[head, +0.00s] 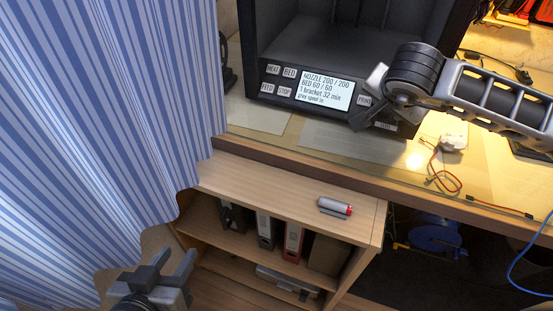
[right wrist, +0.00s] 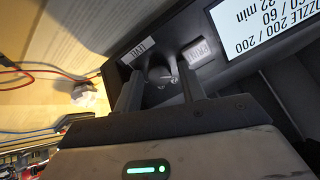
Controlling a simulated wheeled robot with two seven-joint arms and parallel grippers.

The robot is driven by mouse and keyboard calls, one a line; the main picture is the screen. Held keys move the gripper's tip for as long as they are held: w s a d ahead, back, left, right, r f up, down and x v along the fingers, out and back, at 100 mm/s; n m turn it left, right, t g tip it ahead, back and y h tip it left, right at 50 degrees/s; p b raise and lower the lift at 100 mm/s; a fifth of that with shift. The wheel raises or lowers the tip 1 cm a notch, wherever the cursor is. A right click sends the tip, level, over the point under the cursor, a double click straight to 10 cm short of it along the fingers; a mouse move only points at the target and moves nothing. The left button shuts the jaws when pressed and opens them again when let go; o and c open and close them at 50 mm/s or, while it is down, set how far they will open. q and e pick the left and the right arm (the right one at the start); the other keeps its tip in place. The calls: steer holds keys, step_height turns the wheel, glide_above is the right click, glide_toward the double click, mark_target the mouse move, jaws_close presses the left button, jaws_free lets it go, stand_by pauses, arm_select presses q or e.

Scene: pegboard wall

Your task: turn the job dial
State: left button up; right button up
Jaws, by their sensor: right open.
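The job dial (right wrist: 160,76) is a small dark round knob with a pale mark on the printer's front panel, in the right wrist view. My right gripper (right wrist: 158,84) is open, with one finger on each side of the dial; I cannot tell whether they touch it. In the head view the right gripper (head: 370,100) is at the panel's right end and hides the dial. The printer's screen (head: 325,88) reads nozzle 200 / 200, bed 60 / 60, 1 bracket 32 min. My left gripper (head: 174,266) is open and empty at lower left.
A PRINT button (right wrist: 195,52) sits close beside the dial. Other buttons (head: 277,80) are left of the screen. A striped curtain (head: 100,130) fills the left side. A grey and red cylinder (head: 335,206) lies on the wooden shelf top (head: 260,188). Red wires (head: 440,170) lie right of the printer.

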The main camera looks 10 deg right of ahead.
steer(key=m+p, duration=0.1)
steer(key=m, duration=0.2)
steer(key=shift+r+m, duration=0.1)
steer(key=shift+m, duration=0.2)
steer(key=m+p, duration=0.1)
steer(key=m, duration=0.2)
steer(key=shift+s+m+p, duration=0.1)
steer(key=shift+m+p, duration=0.2)
steer(key=shift+p, duration=0.1)
steer(key=m+p, duration=0.2)
steer(key=m, duration=0.4)
steer(key=p+v, duration=0.5)
steer(key=v, duration=1.1)
steer(key=s+a+f+n+g+y, duration=0.1)
steer(key=s+a+f+g+y, duration=0.15)
steer(key=a, duration=0.25)
steer(key=s+a+f+g+y, duration=0.1)
steer(key=s+a+f+y, duration=0.1)
steer(key=a+f+y, duration=0.3)
steer(key=s+a+r+g+y+p, duration=0.1)
steer(key=s+a+g+y, duration=0.1)
steer(key=a, duration=0.3)
steer(key=s+a+r+g+y+p, duration=0.1)
steer(key=s+a+r+y, duration=0.1)
steer(key=a, duration=0.4)
steer(key=shift+s+r+m+g+y, duration=0.25)
steer(key=shift+s+m+g+y, duration=0.15)
steer(key=shift+s+y, duration=0.4)
